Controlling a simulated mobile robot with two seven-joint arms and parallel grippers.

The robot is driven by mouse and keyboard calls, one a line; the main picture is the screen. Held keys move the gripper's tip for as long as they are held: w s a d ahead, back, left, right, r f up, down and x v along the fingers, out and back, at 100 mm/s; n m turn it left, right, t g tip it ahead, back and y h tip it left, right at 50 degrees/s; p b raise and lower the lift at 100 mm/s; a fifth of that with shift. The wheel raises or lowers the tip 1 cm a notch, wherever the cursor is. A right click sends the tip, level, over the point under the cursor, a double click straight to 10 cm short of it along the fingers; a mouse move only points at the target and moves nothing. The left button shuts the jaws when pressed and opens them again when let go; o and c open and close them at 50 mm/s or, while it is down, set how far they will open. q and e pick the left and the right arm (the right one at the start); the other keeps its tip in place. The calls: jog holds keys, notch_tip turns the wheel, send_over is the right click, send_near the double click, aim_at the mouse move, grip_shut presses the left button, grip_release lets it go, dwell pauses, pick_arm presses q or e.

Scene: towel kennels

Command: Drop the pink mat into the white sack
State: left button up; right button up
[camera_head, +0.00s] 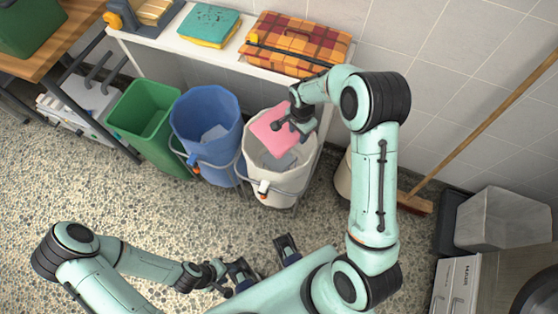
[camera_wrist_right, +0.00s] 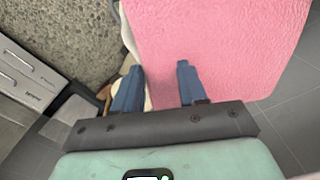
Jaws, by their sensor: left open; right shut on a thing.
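The pink mat (camera_head: 268,132) hangs over the mouth of the white sack (camera_head: 283,184), its lower part at or inside the opening. I cannot tell whether it touches the rim. My right gripper (camera_head: 296,126) is shut on the mat, above the sack. In the right wrist view the pink mat (camera_wrist_right: 215,45) fills the upper right, beyond the fingers of my right gripper (camera_wrist_right: 157,78). My left gripper (camera_head: 264,259) is open and empty, low over the floor in front of the containers.
A blue bucket (camera_head: 205,118) and a green bin (camera_head: 150,110) stand left of the sack. A white shelf (camera_head: 190,48) behind them carries a teal folded cloth (camera_head: 208,25) and a plaid case (camera_head: 296,43). A broom (camera_head: 415,201) leans at right. The speckled floor in front is clear.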

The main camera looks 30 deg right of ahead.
notch_tip(320, 180, down, 5)
jog(key=b, duration=0.3)
jog(key=shift+f, duration=0.15)
jog(key=o, duration=1.3)
notch_tip(320, 180, up, 13)
jog(key=shift+r+p, duration=0.2)
jog(key=shift+p, duration=0.35)
jog(key=shift+f, duration=0.1)
